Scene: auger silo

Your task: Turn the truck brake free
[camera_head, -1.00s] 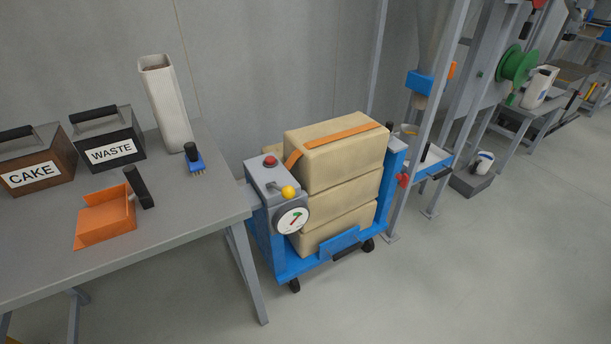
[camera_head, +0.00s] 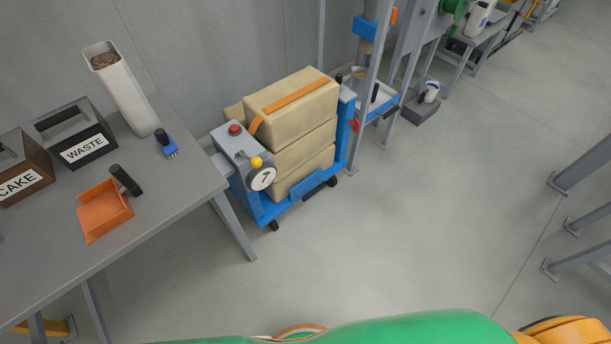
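The blue truck (camera_head: 300,206) stands on the floor just right of the table, loaded with a stack of tan sacks (camera_head: 290,100) under an orange strap. At its left end is a grey control box (camera_head: 234,146) with a red button (camera_head: 235,129), a lever with a yellow knob (camera_head: 256,162) and a round white dial (camera_head: 262,179) with a pointer. Which of these is the brake, and its setting, I cannot tell for sure. Neither gripper shows. A green and orange part of my own body fills the bottom edge, well apart from the truck.
The grey table (camera_head: 160,210) at left holds an orange scoop (camera_head: 104,210), a blue brush (camera_head: 166,145), a tall white container (camera_head: 120,90), a WASTE box (camera_head: 84,140) and a CAKE box (camera_head: 22,175). Steel posts (camera_head: 375,90) stand right of the truck. Floor in front is clear.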

